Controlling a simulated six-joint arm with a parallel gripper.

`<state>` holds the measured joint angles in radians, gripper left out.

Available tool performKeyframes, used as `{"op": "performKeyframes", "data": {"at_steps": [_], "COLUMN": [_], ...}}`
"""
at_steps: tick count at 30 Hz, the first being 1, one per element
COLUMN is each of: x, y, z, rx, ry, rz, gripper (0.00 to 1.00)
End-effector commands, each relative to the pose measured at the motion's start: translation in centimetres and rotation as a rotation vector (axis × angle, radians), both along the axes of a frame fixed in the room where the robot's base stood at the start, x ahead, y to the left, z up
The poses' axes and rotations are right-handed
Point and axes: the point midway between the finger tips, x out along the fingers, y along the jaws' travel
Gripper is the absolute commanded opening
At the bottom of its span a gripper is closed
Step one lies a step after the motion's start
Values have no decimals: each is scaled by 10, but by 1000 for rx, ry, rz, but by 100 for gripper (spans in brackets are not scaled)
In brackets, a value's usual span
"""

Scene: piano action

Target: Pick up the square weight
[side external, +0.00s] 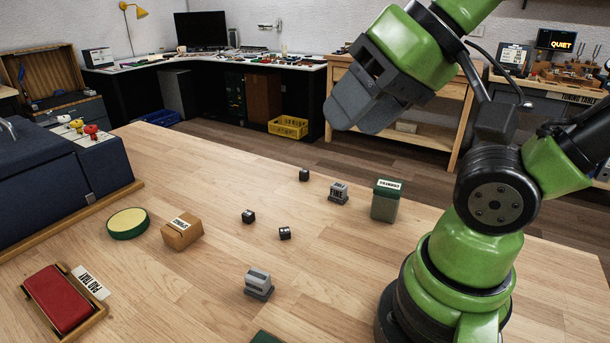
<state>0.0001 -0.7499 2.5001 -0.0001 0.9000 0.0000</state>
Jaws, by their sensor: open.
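My gripper (362,108) hangs high over the far side of the table, tilted, with open jaws and nothing visible between them. Two grey blocks on wider bases also stand there, one near the front (258,284) and one at the back right (339,193). I cannot tell for certain which of these is the square weight. My gripper touches none of them.
A green labelled tin (386,203) stands near my arm. A dark blue case (50,180) fills the left edge. The table's centre has clear gaps.

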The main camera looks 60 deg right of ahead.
Motion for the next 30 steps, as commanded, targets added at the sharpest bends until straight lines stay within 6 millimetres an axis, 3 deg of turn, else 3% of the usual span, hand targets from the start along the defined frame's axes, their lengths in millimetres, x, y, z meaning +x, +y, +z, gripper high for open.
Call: {"op": "performKeyframes", "data": {"at_steps": [23,26,30], "x": [2,14,55], "y": [-1,-4,-21], "z": [1,6,17], "rx": [-4,-22,-77], "ry": [1,10,36], "rz": [0,6,29], "gripper": [53,53,53]}}
